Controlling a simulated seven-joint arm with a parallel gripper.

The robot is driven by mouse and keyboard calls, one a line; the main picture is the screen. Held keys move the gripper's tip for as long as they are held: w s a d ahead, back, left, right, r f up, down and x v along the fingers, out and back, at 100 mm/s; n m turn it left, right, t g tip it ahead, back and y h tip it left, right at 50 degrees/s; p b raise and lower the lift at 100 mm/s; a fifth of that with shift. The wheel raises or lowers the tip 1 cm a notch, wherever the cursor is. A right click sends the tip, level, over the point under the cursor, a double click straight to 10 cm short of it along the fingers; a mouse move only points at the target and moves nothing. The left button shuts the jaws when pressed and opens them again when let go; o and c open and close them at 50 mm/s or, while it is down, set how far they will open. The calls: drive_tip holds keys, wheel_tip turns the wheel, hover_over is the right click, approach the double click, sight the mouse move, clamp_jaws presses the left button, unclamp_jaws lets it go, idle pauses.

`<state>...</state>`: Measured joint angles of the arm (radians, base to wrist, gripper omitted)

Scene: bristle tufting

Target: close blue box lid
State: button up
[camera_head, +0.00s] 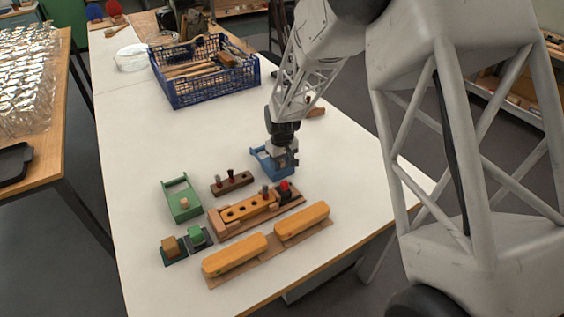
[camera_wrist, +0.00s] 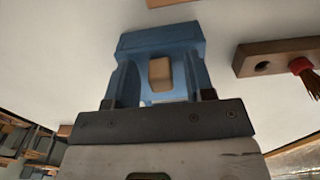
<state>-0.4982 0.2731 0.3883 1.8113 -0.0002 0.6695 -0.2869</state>
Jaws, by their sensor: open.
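The blue box (camera_head: 262,161) stands on the white table near its right side, partly hidden behind my gripper (camera_head: 284,161). In the wrist view the blue box (camera_wrist: 160,40) lies straight ahead of my gripper (camera_wrist: 160,88). A pale wooden knob (camera_wrist: 160,73) shows on the box, between the two sides of my gripper. My gripper is open and low at the box. I cannot tell whether the fingers touch the knob or how far the lid is open.
A green box (camera_head: 182,206) with a wooden knob stands to the left. A dark peg strip (camera_head: 232,183), a wooden holed block (camera_head: 248,208) and yellow-brown brush backs (camera_head: 236,254) lie nearby. A blue crate (camera_head: 213,88) stands behind. The left-middle table is clear.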

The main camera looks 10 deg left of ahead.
sight(282, 161)
drive_tip(key=shift+r, duration=3.95)
